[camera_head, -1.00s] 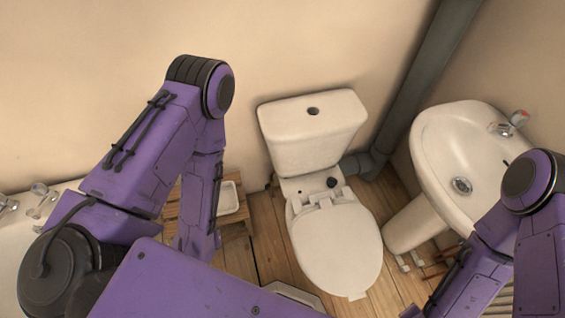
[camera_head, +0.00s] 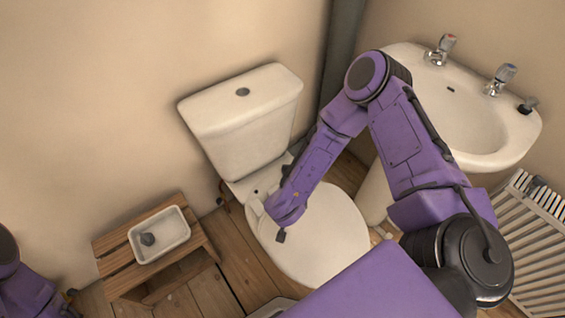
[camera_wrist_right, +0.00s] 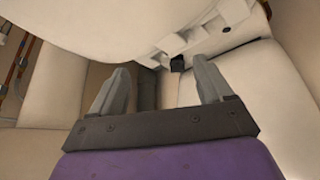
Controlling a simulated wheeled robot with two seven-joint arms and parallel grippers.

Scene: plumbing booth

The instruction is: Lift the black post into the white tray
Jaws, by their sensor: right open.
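The small black post (camera_wrist_right: 177,63) shows in the right wrist view, beside the hinge of the toilet seat. My right gripper (camera_wrist_right: 160,68) is open and empty, its fingers pointing toward the toilet's back, with the post seen between the fingertips and beyond them. In the head view my right forearm covers that spot, so the post is hidden there.
The toilet (camera_head: 323,243) stands between the stool (camera_head: 120,268) and the washbasin (camera_head: 470,155). A small dark object (camera_head: 528,105) lies on the basin's right rim. A white slatted radiator (camera_head: 530,240) is at the far right. Wooden floor (camera_head: 237,262) separates stool and toilet.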

